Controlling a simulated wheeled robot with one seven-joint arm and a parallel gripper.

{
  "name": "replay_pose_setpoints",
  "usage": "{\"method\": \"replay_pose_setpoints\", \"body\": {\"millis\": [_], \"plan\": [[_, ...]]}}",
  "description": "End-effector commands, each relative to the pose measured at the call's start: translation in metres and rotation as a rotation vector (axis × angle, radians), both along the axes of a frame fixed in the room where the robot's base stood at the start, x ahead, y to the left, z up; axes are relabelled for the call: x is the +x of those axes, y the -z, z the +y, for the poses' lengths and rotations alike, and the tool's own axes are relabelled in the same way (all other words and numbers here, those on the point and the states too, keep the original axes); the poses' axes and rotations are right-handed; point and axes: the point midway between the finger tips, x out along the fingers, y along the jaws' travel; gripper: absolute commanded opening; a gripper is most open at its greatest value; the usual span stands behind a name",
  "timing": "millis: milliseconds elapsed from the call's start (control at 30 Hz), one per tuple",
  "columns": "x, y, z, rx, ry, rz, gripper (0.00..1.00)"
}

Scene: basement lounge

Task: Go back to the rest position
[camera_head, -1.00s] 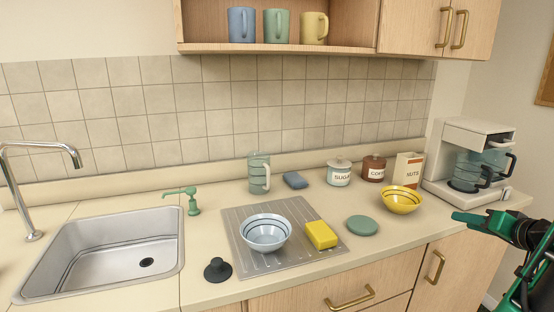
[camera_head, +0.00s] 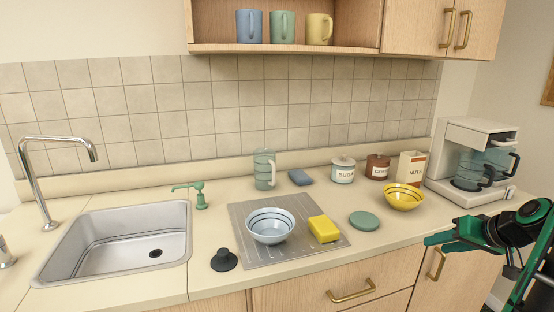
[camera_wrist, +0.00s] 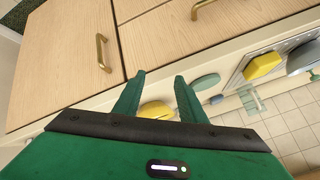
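My gripper (camera_head: 430,239) is at the right of the head view, in front of the counter's front edge, below and to the right of the yellow bowl (camera_head: 403,197). In the wrist view my gripper (camera_wrist: 160,80) has its two green fingers apart with nothing held between them. The yellow bowl (camera_wrist: 157,109) shows beyond the fingers there, on the counter and apart from them.
The counter holds a drying mat (camera_head: 290,250) with a pale blue bowl (camera_head: 270,226) and yellow sponge (camera_head: 324,229), a green disc (camera_head: 364,221), canisters and a coffee maker (camera_head: 470,165). Cabinet fronts with brass handles (camera_head: 436,263) lie below the edge. A sink (camera_head: 120,240) is at left.

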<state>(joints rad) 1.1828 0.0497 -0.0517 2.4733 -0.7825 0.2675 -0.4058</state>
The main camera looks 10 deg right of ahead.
Motion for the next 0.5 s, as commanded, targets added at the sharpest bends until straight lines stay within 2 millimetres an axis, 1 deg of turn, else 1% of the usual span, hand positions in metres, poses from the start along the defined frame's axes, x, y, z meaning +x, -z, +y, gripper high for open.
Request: {"method": "replay_pose_setpoints", "body": {"millis": [33, 200, 367, 500], "plan": [[-0.001, 0.001, 0.016, -0.006, -0.029, 0.047, 0.37], [-0.022, 0.009, 0.054, -0.014, -0.068, 0.22, 0.37], [-0.049, 0.009, 0.083, -0.025, -0.077, 0.365, 0.37], [-0.076, 0.004, 0.104, -0.034, -0.064, 0.478, 0.37]]}}
